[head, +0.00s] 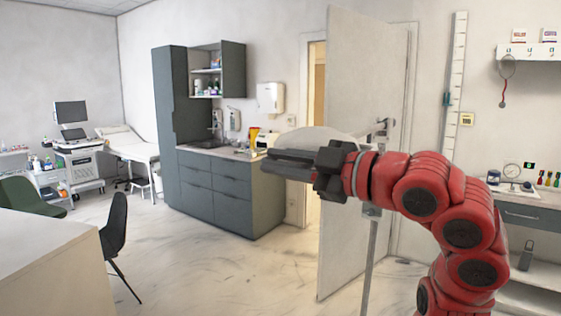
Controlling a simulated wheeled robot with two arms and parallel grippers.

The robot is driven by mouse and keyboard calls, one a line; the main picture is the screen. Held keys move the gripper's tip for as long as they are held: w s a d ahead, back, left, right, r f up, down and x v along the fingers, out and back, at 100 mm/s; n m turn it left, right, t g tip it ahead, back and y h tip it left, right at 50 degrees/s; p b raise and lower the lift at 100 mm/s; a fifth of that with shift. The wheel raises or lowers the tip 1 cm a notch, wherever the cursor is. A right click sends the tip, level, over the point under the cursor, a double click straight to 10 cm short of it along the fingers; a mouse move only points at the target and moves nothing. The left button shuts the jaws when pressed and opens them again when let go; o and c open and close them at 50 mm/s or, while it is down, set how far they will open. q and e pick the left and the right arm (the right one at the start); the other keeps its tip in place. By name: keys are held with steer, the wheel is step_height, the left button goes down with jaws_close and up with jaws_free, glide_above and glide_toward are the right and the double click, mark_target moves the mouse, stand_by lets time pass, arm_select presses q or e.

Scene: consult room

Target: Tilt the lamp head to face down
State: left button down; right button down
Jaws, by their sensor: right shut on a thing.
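The lamp head (318,136) is a pale, dome-shaped piece behind my right gripper, near the middle of the head view. A jointed bracket (382,128) is at its right, above a thin upright lamp pole (370,252). My right gripper (276,162) reaches in from the right, its dark fingers pointing left across the lower front of the lamp head. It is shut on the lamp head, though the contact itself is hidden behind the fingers. Much of the head's underside is covered, so its exact tilt is hard to tell. My left gripper is out of view.
A pale door (350,220) stands open just behind the lamp. A grey cabinet with a counter (215,185) is left of it. A desk (45,255) and a dark chair (113,235) are at the front left. A side counter (530,200) is at the right. The middle floor is clear.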

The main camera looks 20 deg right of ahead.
steer(key=shift+f, duration=0.35)
steer(key=c, duration=0.9)
jaws_free()
steer(key=shift+s+d, duration=0.1)
steer(key=b+v, duration=0.1)
steer(key=v, duration=1.6)
steer(key=shift+d+b, duration=0.15)
steer(key=shift+b, duration=0.25)
